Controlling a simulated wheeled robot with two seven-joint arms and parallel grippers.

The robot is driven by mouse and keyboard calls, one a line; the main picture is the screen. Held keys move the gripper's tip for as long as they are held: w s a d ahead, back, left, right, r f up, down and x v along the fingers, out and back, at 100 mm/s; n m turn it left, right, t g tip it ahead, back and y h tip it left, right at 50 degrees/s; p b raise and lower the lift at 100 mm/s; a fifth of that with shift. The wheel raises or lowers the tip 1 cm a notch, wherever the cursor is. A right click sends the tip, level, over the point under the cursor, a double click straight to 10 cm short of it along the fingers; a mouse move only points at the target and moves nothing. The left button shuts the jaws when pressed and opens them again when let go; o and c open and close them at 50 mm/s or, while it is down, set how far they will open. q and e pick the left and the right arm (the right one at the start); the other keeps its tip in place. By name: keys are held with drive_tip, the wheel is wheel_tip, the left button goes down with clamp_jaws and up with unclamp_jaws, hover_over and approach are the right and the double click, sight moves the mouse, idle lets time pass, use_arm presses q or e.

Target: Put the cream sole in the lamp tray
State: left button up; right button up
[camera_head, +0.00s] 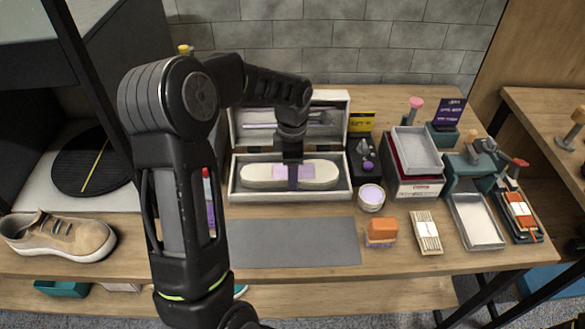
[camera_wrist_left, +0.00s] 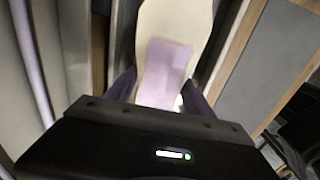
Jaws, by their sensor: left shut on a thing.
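The cream sole (camera_head: 314,176) is a long pale piece with a lilac patch at its middle. In the head view it lies lengthwise within the outline of the pale open box (camera_head: 236,192), which has a raised lid; I take this to be the lamp tray. I cannot tell whether the sole touches the box floor. My left gripper (camera_head: 292,182) points down and is shut on the middle of the sole. In the left wrist view the sole (camera_wrist_left: 155,25) is between the dark purple fingers (camera_wrist_left: 158,92). My right gripper is not in view.
A grey mat (camera_head: 290,243) lies in front of the box. A tan sneaker (camera_head: 60,237) stands at the left. A round tub (camera_head: 371,198), an orange-topped brush (camera_head: 381,230) and a stacked grey tray (camera_head: 418,150) are to the right of the box.

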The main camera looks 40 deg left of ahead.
use_arm(q)
drive_tip(key=shift+f, duration=0.1)
drive_tip(key=o, duration=1.5)
wheel_tip(320, 180, up, 12)
drive_tip(key=shift+r+b, duration=0.15)
drive_tip(key=shift+b, duration=0.35)
